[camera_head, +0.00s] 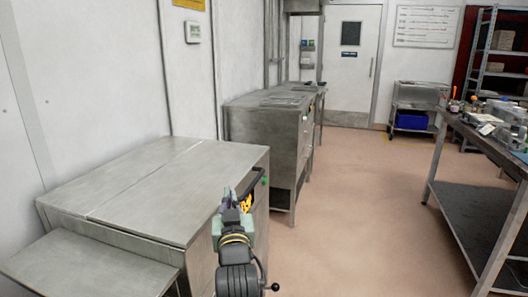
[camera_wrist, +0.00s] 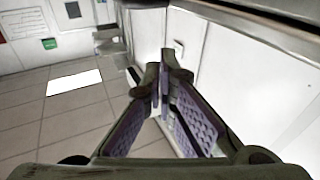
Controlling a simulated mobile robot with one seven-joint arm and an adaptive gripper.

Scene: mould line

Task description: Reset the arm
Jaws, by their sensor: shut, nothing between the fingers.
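My gripper (camera_head: 228,198) shows in the head view in front of the right end of the near steel cabinet (camera_head: 125,190). My arm below it hides part of the cabinet's right side. In the wrist view my gripper (camera_wrist: 165,80) has its dark fingers with purple ribbed pads meeting towards the tips. It is shut and holds nothing. Whether it touches the cabinet cannot be told.
A second steel cabinet (camera_head: 275,100) stands farther along the left wall. A workbench (camera_head: 470,138) with tools and boxes is at right. A trolley with a blue bin (camera_head: 411,121) stands near the white door (camera_head: 350,62). The floor (camera_head: 355,200) between is clear.

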